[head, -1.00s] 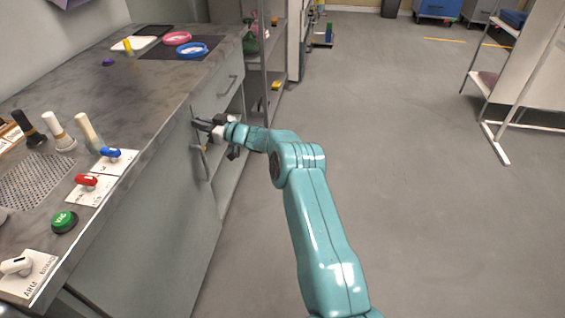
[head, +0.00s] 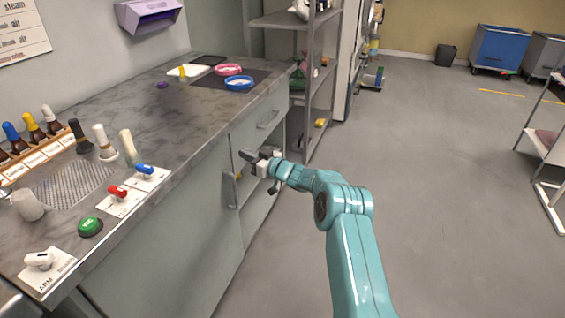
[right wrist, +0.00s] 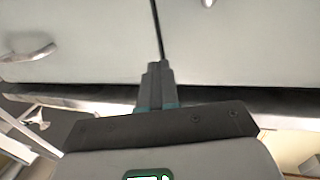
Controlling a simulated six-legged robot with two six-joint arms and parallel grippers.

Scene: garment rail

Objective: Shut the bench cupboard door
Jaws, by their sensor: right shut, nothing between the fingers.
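The bench cupboard door (head: 231,188) is on the bench front, below the drawer. It appears to stand open, with the cupboard's inside showing to its right. My right gripper (head: 249,156) is shut and empty. In the head view it overlaps the upper part of the door area; I cannot tell whether it touches the door. In the right wrist view its closed fingers (right wrist: 156,85) point at pale bench-front panels with a dark line between them. My left gripper is out of view.
A drawer with a handle (head: 268,120) is above the cupboard. The bench top (head: 170,120) holds bottles, switches and a green button (head: 90,226). A metal shelf rack (head: 308,115) stands beyond the bench. The floor (head: 440,180) to the right is clear.

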